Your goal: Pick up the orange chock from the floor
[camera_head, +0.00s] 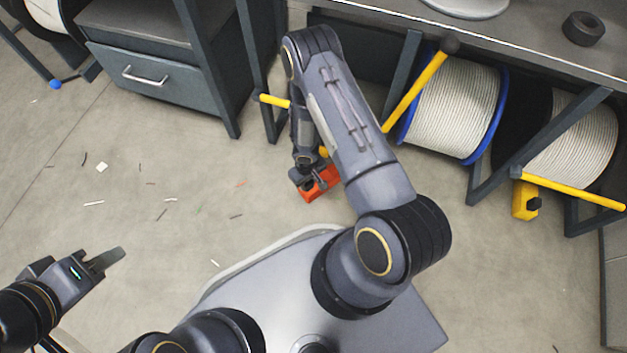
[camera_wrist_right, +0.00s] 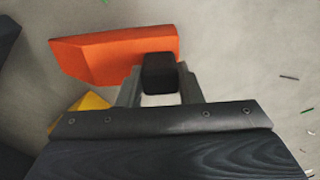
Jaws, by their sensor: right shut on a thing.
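The orange chock (camera_head: 322,184) is at the end of my right arm, near the floor in front of the rack. In the right wrist view the orange chock (camera_wrist_right: 125,52) lies across the fingertips, with a black block (camera_wrist_right: 159,73) at its near side. My right gripper (camera_head: 305,177) is shut on this black block, which appears to be the chock's grip. I cannot tell whether the chock touches the floor. My left gripper (camera_head: 107,260) is over bare floor at the lower left, away from the chock. Its finger gap is not clear.
A yellow object (camera_wrist_right: 86,106) is close beside the right gripper, partly hidden. A yellow chock (camera_head: 524,200) with a black knob is by the rack at right. White cable reels (camera_head: 452,105) sit under the bench (camera_head: 535,45). A drawer cabinet (camera_head: 150,80) stands upper left. Floor at left is mostly clear.

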